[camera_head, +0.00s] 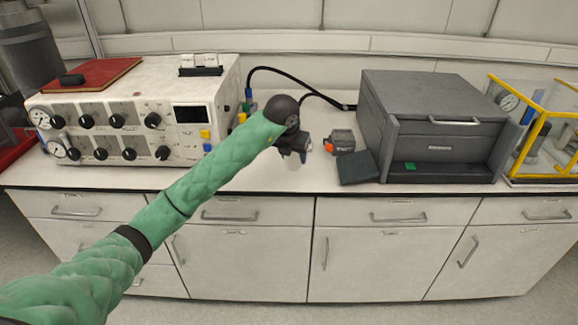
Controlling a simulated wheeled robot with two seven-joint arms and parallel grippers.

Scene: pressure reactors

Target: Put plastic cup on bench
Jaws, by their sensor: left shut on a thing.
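My left arm reaches in from the left, and its dark gripper (292,156) points down over the white bench (240,180), near the front edge. It is shut on a pale, see-through thing just below the fingers, which looks like the plastic cup (290,180). The cup is faint against the white top, so I cannot tell whether it touches the bench. My right gripper is not in view.
A control box (180,120) with knobs stands left, with a red book (95,74) on top. A small grey device (343,140), a dark block (357,168) and a large grey machine (430,120) stand right of the gripper. A yellow-framed case (545,130) is far right.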

